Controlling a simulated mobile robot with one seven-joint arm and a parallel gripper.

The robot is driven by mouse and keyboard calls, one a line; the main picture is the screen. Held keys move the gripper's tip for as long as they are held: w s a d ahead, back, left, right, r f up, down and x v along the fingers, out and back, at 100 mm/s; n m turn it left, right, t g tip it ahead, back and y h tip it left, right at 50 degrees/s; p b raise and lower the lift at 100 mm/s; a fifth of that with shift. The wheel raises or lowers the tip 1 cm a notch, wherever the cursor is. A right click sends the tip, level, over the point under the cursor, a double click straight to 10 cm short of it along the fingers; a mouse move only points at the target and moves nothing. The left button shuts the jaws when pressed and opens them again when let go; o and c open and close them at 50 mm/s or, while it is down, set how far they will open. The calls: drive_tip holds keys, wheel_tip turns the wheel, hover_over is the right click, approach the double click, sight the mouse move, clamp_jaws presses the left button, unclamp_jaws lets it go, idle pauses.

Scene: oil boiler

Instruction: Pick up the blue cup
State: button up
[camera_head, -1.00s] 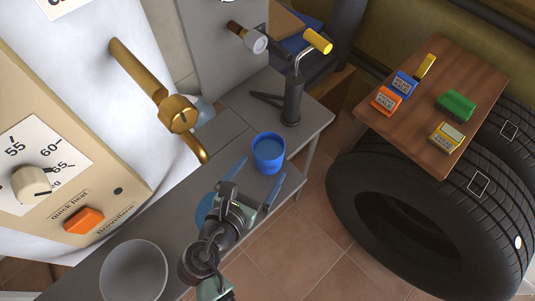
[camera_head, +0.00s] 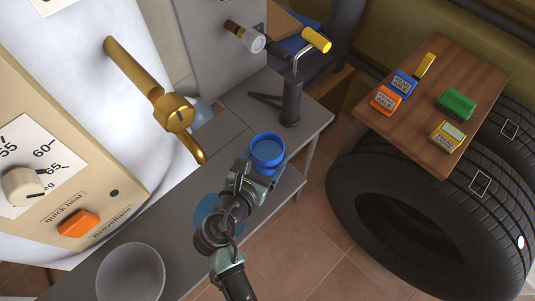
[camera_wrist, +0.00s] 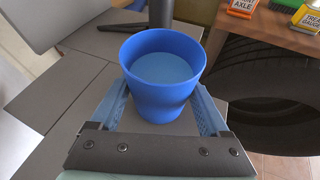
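My gripper (camera_wrist: 163,112) is open, with one blue finger on each side of the cup's lower part. In the wrist view a small gap seems to show beside the cup, and I cannot tell whether the fingers touch it. In the head view my gripper (camera_head: 264,170) is at the cup's near side, and my wrist hides part of the fingers.
A grey bowl (camera_head: 131,272) stands at the table's near end. A brass tap (camera_head: 176,113) projects from the white boiler at left. A dark stand with a yellow handle (camera_head: 317,40) is behind the cup. A wooden board (camera_head: 430,105) with small boxes lies on tyres at right.

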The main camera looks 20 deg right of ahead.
sight(272, 143)
drive_tip(key=c, duration=0.8)
drive_tip(key=shift+s+r, duration=0.15)
drive_tip(key=shift+r, duration=0.3)
wheel_tip(272, 143, up, 6)
drive_tip(key=p, duration=0.3)
drive_tip(key=s+d, duration=0.2)
drive_tip(key=s, duration=0.4)
drive_tip(key=s+d, duration=0.2)
drive_tip(key=s, duration=0.4)
drive_tip(key=s+d, duration=0.2)
drive_tip(key=s, duration=0.4)
drive_tip(key=shift+s+d+r+p, duration=0.1)
drive_tip(key=shift+s+d+p, duration=0.15)
drive_tip(key=shift+d+p, duration=0.15)
